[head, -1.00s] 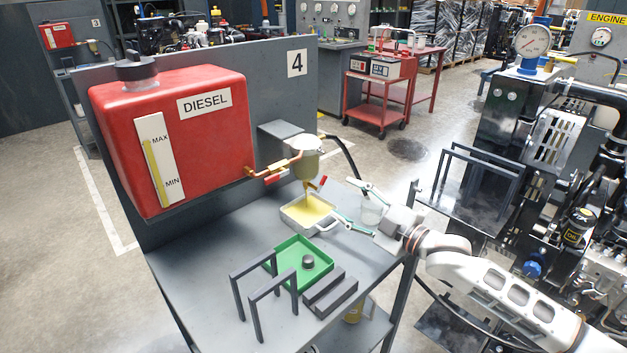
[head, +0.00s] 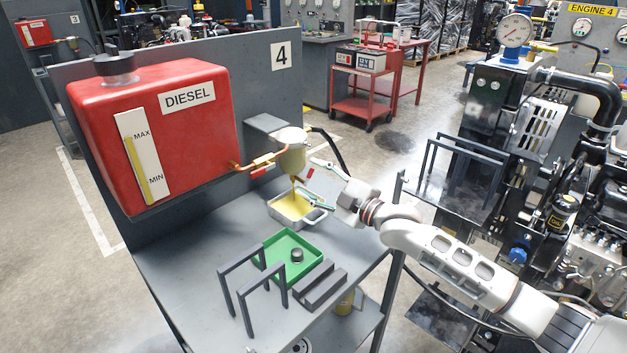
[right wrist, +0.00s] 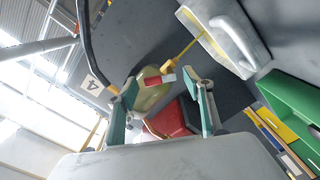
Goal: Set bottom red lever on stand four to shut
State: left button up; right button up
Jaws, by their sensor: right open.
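Stand four has a red diesel tank (head: 160,130) with a copper pipe to a pale filter bowl (head: 291,158). The bottom red lever (head: 310,172) sits under the bowl. A yellow stream runs from the bowl's outlet into a metal tray (head: 293,208). My right gripper (head: 313,178) is open at the lever. In the right wrist view the lever (right wrist: 160,79) shows between the two spread green-padded fingers (right wrist: 161,86); contact cannot be told. Another red lever (head: 258,172) is on the pipe by the tank. My left gripper is not in view.
A green tray (head: 312,257) with a black cap, a dark grey block (head: 320,285) and grey handle frames (head: 240,268) stand on the bench's front part. A black hose (head: 342,152) curves behind the bowl. An engine (head: 560,200) stands to the right.

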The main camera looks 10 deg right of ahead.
jog(key=c, duration=1.1)
jog(key=shift+d+m+p, duration=0.1)
jog(key=shift+m+p, duration=0.8)
jog(key=shift+w+d+f+m+p, duration=0.1)
jog(key=shift+f+m+p, duration=0.15)
jog(key=shift+m+p, duration=0.95)
jog(key=shift+w+d+f+m+p, duration=0.15)
jog(key=shift+m+p, duration=0.35)
jog(key=shift+m, duration=1.35)
jog(key=shift+s+f+m+p, duration=0.1)
jog(key=shift+f+m+p, duration=0.2)
jog(key=shift+m+p, duration=0.9)
jog(key=shift+m+b, duration=0.35)
